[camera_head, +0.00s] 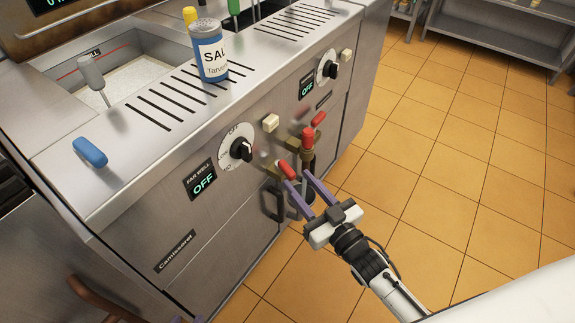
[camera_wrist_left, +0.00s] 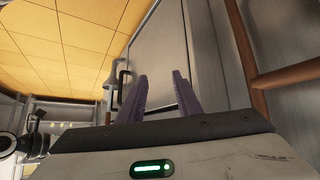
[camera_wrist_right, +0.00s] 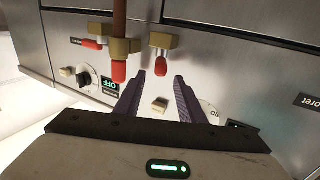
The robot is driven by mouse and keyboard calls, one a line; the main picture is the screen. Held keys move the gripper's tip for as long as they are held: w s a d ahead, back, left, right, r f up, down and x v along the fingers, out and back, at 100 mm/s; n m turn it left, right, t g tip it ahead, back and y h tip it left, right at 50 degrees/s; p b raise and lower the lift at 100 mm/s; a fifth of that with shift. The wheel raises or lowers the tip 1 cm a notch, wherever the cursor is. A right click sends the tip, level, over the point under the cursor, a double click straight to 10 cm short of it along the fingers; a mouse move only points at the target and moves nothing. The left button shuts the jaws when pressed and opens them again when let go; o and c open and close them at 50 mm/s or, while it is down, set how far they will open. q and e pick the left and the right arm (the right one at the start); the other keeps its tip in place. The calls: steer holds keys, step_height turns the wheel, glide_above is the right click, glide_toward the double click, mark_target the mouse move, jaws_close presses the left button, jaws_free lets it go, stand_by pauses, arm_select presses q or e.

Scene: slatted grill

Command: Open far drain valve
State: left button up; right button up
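The far drain valve has a brass body and a red-tipped handle (camera_head: 288,170), low on the fryer front right of the "FAR WELL OFF" display (camera_head: 202,184). My right gripper (camera_head: 295,178) is open, with its fingertips close to this handle. In the right wrist view the red tip (camera_wrist_right: 160,66) lies between the open fingertips, which show gaps on both sides. Whether it is fully between them in depth, I cannot tell. My left gripper (camera_wrist_left: 160,76) is open and empty, near the fryer's lower front. Only its tips show at the head view's bottom edge.
Another brass valve with a red end (camera_head: 307,137) and a further red handle (camera_head: 318,119) are close on the right. A dark knob (camera_head: 241,150) and door handle (camera_head: 271,205) are nearby. A blue salt can (camera_head: 210,55) stands on top. Tiled floor (camera_head: 440,130) on the right is clear.

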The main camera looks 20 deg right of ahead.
mark_target(294, 176)
steer(key=x, duration=0.6)
steer(key=shift+w+a+b, duration=0.15)
steer(key=shift+w+b, duration=0.1)
steer(key=shift+b, duration=0.15)
steer(key=shift+c, duration=0.2)
jaws_close()
